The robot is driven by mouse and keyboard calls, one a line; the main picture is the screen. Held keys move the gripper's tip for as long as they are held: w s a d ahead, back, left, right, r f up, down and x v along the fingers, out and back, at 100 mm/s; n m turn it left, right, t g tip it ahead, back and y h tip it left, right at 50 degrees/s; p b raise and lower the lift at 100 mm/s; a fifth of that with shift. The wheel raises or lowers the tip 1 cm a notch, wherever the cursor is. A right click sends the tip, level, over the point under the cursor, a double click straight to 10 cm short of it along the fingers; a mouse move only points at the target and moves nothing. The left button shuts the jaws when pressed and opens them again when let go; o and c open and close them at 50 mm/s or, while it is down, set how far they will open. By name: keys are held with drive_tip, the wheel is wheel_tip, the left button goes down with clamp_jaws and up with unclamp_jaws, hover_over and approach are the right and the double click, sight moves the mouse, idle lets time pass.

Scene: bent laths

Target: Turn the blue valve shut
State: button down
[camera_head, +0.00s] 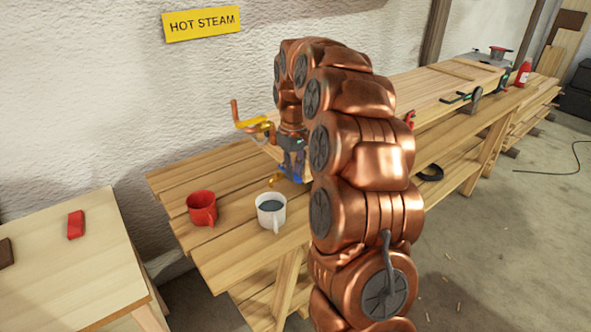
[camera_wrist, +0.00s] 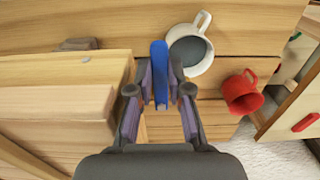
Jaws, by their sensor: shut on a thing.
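The blue valve's handle (camera_wrist: 159,72) stands as a narrow blue bar between my fingertips in the wrist view. A small part of the blue handle (camera_head: 291,171) also shows in the head view, beside a brass-coloured piece. My gripper (camera_wrist: 161,88) is shut on the blue handle, one finger on each side. In the head view my gripper (camera_head: 292,158) is low over the workbench, partly hidden by my copper-coloured arm. The valve's body and pipe are mostly hidden, so I cannot tell how far it is turned.
A white mug (camera_head: 271,212) with dark liquid stands close to the valve, with a red mug (camera_head: 201,208) to its left. A yellow handle (camera_head: 254,123) and copper pipe rise behind my gripper. A yellow "HOT STEAM" sign (camera_head: 201,23) hangs on the wall. Thick timber (camera_wrist: 62,75) lies left in the wrist view.

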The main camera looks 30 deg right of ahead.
drive_tip(key=c, duration=1.1)
unclamp_jaws()
